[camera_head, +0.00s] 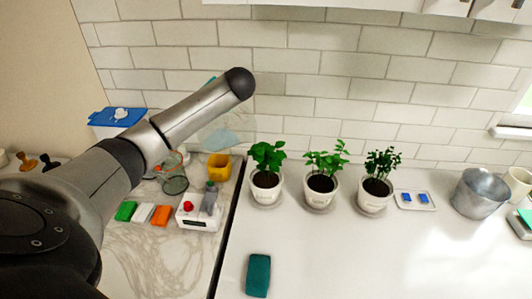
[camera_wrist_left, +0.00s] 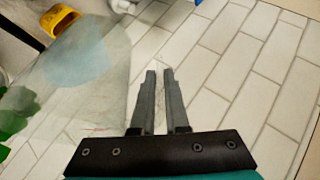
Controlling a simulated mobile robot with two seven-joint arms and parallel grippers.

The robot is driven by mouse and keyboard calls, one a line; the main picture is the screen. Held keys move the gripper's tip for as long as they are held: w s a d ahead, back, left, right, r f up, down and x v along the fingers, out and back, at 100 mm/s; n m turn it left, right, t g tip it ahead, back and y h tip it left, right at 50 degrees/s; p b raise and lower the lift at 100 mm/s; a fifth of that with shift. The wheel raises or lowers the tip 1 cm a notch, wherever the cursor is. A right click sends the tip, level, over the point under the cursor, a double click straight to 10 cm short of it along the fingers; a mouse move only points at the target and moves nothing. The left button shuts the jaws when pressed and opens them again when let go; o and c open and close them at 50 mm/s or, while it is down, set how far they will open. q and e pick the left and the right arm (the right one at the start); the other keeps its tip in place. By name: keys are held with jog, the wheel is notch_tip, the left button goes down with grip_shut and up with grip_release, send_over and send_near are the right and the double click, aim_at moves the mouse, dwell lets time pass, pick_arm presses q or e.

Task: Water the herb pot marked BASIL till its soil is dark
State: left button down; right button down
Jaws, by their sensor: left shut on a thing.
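A clear jug-like vessel (camera_head: 240,124) with pale blue liquid hangs in front of the tiled wall; it also shows in the left wrist view (camera_wrist_left: 100,92). My left gripper (camera_wrist_left: 160,72) is shut on its see-through side or handle; the exact grip is hard to make out. In the head view my own arm hides most of that gripper. Three white herb pots stand in a row on saucers: a left pot (camera_head: 265,184), a middle pot (camera_head: 320,193) and a right pot (camera_head: 374,195). Their marks are too small to read. Soil in the middle and right pots looks dark brown.
A yellow container (camera_head: 218,168), a glass jar (camera_head: 174,184), a white device with a red knob (camera_head: 197,217) and coloured blocks (camera_head: 160,215) crowd the left. A metal bucket (camera_head: 478,194) stands right. A teal block (camera_head: 258,275) lies on the open front counter.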

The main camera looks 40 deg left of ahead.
pick_arm(q)
jog(key=shift+s+a+f+h, duration=0.2)
jog(key=shift+a+f+h, duration=0.3)
jog(key=shift+f, duration=0.1)
jog(key=shift+a+f+h, duration=0.15)
jog(key=shift+f+h, duration=0.15)
jog(key=shift+f, duration=0.15)
jog(key=shift+s+a+f+n+h+p, duration=0.1)
jog(key=shift+a+f+n+h+p, duration=0.35)
jog(key=shift+a+f+h, duration=0.35)
jog(key=s+a+f+n+t+h+b, duration=0.1)
jog(key=a+f+h+b, duration=0.5)
jog(key=f+b, duration=0.5)
notch_tip(320, 180, up, 7)
jog(key=p, duration=0.5)
jog(key=shift+r+h, duration=0.2)
jog(key=shift+h, duration=0.1)
